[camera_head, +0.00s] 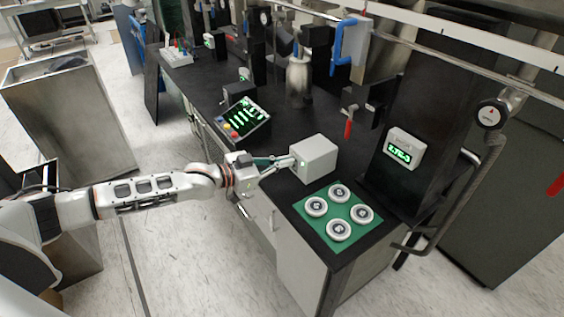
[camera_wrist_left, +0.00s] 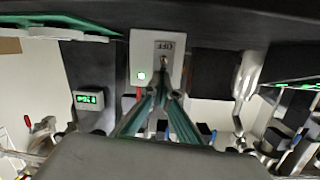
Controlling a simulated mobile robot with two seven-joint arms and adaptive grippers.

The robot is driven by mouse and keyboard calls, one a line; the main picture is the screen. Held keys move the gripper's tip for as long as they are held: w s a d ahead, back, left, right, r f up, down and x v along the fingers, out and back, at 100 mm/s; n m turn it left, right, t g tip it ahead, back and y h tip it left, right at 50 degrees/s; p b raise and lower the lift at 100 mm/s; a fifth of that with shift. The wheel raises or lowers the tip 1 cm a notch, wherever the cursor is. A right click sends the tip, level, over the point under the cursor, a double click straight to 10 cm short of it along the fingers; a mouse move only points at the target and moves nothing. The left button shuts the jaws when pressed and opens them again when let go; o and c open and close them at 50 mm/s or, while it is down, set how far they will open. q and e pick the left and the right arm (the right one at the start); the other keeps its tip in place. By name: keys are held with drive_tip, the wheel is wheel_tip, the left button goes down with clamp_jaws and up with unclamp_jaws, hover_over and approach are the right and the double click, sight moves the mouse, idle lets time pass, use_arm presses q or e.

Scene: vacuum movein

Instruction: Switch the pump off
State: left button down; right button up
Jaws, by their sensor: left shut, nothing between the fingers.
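A light grey switch box (camera_head: 318,157) stands on the dark bench top near its front edge. My left gripper (camera_head: 289,162) reaches in from the left, in front of the box's left face. In the wrist view its fingertips (camera_wrist_left: 162,88) are shut and empty, close to the toggle; I cannot tell whether they touch it. My right gripper is not in view.
A green mat (camera_head: 335,243) with several round white pieces lies right of the box. A control panel (camera_head: 242,117) with coloured buttons stands farther back. A small green display (camera_head: 401,148) sits on a dark column. A metal flask (camera_head: 298,80) and blue-handled piping are behind.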

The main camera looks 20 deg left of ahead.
use_arm(q)
drive_tip(key=shift+f+b, duration=0.1)
drive_tip(key=shift+b, duration=0.2)
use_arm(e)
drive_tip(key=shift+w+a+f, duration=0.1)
